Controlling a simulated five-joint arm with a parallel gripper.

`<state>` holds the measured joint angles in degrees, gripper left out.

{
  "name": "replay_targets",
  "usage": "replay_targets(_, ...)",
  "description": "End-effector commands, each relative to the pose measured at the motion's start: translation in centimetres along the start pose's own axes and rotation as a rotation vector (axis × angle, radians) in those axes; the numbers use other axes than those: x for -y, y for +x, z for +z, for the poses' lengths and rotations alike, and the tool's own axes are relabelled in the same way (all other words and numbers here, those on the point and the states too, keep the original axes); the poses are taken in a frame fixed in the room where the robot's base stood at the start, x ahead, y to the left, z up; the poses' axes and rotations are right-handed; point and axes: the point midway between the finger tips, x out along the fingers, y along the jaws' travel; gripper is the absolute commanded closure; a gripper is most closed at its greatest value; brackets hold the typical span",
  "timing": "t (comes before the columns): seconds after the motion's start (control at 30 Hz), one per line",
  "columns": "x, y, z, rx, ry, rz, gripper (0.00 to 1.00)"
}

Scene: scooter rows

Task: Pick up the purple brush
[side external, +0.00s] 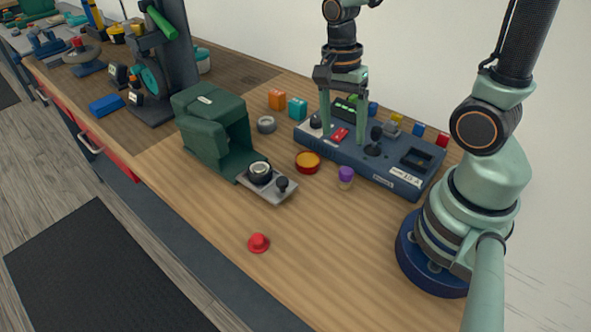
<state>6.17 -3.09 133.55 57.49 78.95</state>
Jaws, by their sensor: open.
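A small thing with a purple top and a pale lower part (346,175), which looks like the purple brush, stands on the wooden bench in front of the dark blue control panel. It is too small to make out bristles. My gripper (343,142) points down over the panel, its two green fingers spread apart with nothing seen held between them. The gripper appears above and behind the purple thing, apart from it; the exact distance cannot be told from this view.
The dark blue panel (405,182) with knobs and a red switch lies under and behind my gripper. An orange-red round dish (307,162) sits just left of the purple thing. A green machine (213,128) stands further left. The bench front is clear around a red knob (258,243).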

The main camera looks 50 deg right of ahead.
Motion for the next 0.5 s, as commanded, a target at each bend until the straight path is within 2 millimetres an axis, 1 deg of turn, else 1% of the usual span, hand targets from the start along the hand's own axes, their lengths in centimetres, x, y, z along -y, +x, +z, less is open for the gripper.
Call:
replay_targets(0.17,-0.2,2.1,0.0,0.003,0.02,0.013,0.22)
replay_targets(0.33,-0.2,5.1,0.0,0.003,0.018,0.013,0.22)
replay_targets(0.5,-0.2,6.7,-0.1,0.002,0.017,0.008,0.22)
